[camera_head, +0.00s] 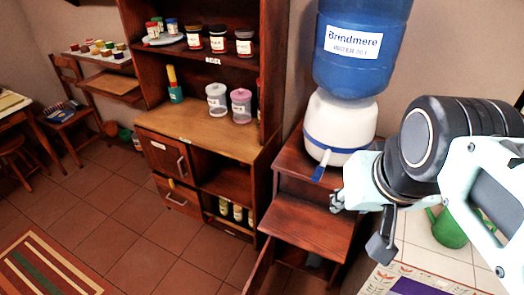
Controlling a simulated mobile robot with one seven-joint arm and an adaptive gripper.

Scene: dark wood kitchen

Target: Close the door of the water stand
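The water stand (302,226) is a dark wooden cabinet right of centre. It carries a white dispenser (338,122) with a blue water bottle (362,48) on top. Its door (260,268) stands open, swung out toward the lower left and seen nearly edge-on, cut off by the bottom of the picture. The dark inside of the stand shows to the right of the door. My gripper (360,224) is in front of the right side of the stand, above and to the right of the door and apart from it. Its fingers are spread, with nothing between them.
A wooden cupboard (205,134) with jars and drawers stands left of the stand. A tiled counter (418,250) with a green pot (448,228) lies at the right under my arm. The tiled floor (140,235) at the left is clear up to a striped rug (45,265).

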